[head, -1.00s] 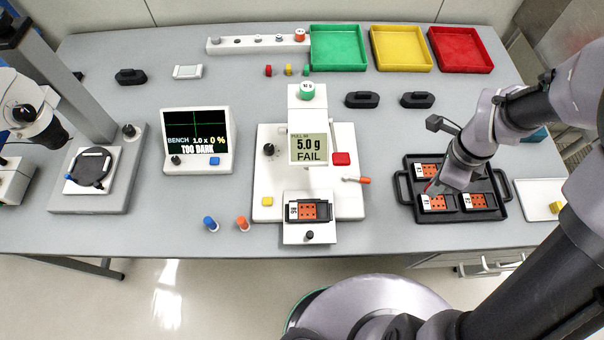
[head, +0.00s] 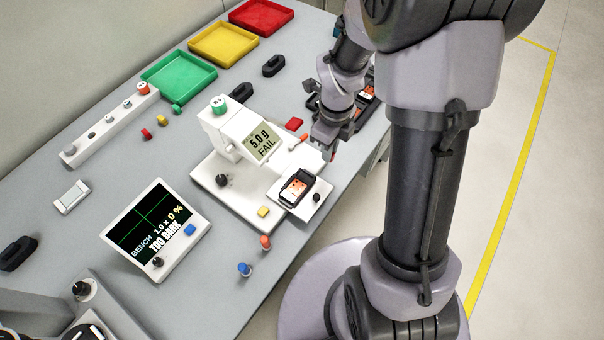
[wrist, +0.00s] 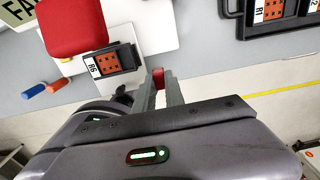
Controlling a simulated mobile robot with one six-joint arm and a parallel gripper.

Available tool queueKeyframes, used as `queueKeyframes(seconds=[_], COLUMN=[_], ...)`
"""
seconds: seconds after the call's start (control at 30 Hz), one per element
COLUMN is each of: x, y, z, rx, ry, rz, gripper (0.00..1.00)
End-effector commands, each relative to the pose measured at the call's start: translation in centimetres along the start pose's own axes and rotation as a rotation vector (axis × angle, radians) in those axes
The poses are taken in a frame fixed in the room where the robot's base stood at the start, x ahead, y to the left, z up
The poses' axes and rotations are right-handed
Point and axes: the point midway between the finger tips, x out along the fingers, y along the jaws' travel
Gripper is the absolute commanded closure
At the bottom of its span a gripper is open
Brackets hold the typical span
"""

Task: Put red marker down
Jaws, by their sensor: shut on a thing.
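My gripper (wrist: 162,88) is shut on a small red piece (wrist: 158,76), likely the red marker, of which only a bit shows between the fingertips in the wrist view. Another small red piece (head: 146,134) lies near a yellow one (head: 162,120) and a green one (head: 177,109) before the coloured trays.
The tester reads 5.0 g FAIL and carries a chip holder (head: 297,188) marked R6. Its red block (head: 294,124) looms large in the wrist view (wrist: 72,25). A dark tray (wrist: 276,28) of chips is at right.

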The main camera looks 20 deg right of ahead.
Motion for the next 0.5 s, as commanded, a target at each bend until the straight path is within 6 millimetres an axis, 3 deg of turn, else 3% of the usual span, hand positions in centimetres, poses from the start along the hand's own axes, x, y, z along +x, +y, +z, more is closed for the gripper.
queueKeyframes(seconds=[0.1, 0.2, 0.33, 0.5], x=[0.6, 0.6, 0.7, 4.3], y=[3.2, 4.7, 6.0, 6.0], z=[1.7, 2.5, 3.1, 3.1], rx=[-0.007, -0.004, -0.004, 0.0], ry=[-0.001, -0.001, -0.001, 0.001], rz=[-0.001, -0.001, 0.0, 0.001], gripper=[1.0, 1.0, 1.0, 1.0])
